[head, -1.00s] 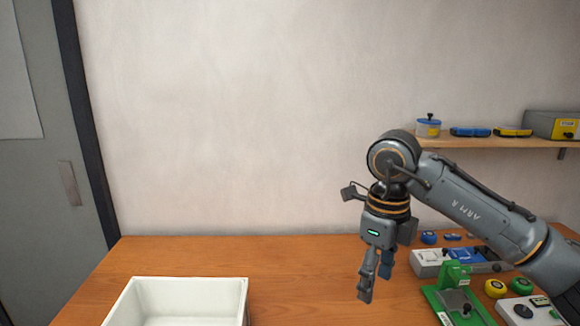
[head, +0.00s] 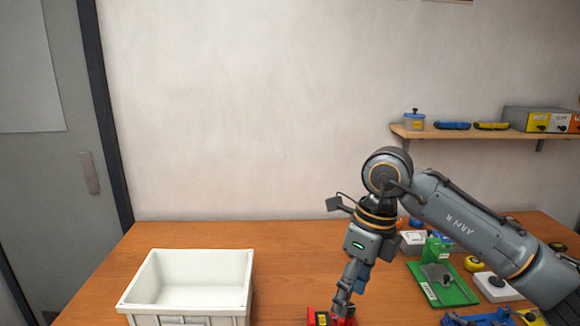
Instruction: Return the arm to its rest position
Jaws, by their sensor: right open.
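My right arm comes in from the right, bent at a round grey joint with orange rings. Its gripper (head: 345,305) points down over the bench at the bottom of the head view, one finger dark grey and one bluish. The gripper is open. Its tips are at a red object (head: 318,317) that is cut off by the frame's bottom edge; I cannot tell whether they touch it. My left gripper is not in view.
A white bin (head: 190,311), empty where I see inside, stands left on the wooden bench (head: 290,262). A green fixture (head: 462,293), a yellow round item (head: 474,264) and blue parts (head: 490,318) crowd the right. A wall shelf (head: 470,133) holds boxes behind. Bench between bin and arm is clear.

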